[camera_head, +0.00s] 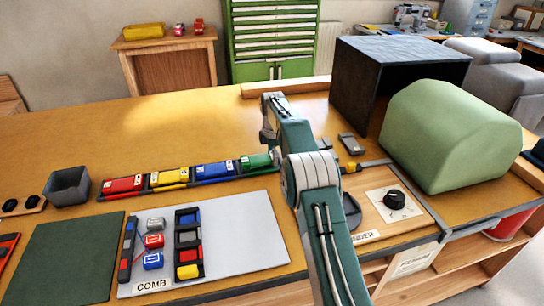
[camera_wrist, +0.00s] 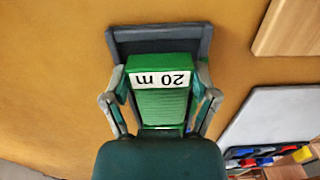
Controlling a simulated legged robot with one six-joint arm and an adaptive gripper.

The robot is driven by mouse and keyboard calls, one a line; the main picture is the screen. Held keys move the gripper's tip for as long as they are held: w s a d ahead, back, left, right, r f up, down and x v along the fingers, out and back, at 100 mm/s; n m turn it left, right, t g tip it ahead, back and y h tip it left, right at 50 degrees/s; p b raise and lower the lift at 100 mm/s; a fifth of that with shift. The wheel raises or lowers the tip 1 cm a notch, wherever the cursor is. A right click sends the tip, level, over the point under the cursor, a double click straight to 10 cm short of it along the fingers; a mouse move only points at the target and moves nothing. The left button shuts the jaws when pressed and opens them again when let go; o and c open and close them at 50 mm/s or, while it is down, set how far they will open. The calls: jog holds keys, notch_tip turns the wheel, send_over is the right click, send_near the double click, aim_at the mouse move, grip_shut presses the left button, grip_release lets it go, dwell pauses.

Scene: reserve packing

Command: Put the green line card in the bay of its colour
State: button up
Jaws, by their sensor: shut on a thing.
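The green line card (camera_head: 258,160) is at the right end of a dark rack (camera_head: 148,182). In the wrist view the green line card (camera_wrist: 160,100) has a white label reading "20 m", upside down. My gripper (camera_wrist: 160,100) is shut on it, one finger on each side. The rack's slate-grey end (camera_wrist: 190,42) shows behind the card; I cannot tell whether the card is fully seated. In the head view my gripper (camera_head: 274,157) is partly hidden by my arm. Red (camera_head: 123,184), yellow (camera_head: 170,177) and blue (camera_head: 213,170) cards stand left of the green one.
A pale mat (camera_head: 245,230) labelled COMB holds small coloured blocks and narrow dark racks. A wooden board (camera_head: 415,215) with a black knob lies to the right. A green domed cover (camera_head: 450,135) and dark box (camera_head: 395,65) stand behind.

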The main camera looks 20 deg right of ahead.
jog(key=shift+f, duration=0.5)
dwell(0.5)
jog(key=o, duration=0.6)
jog(key=shift+o, duration=0.2)
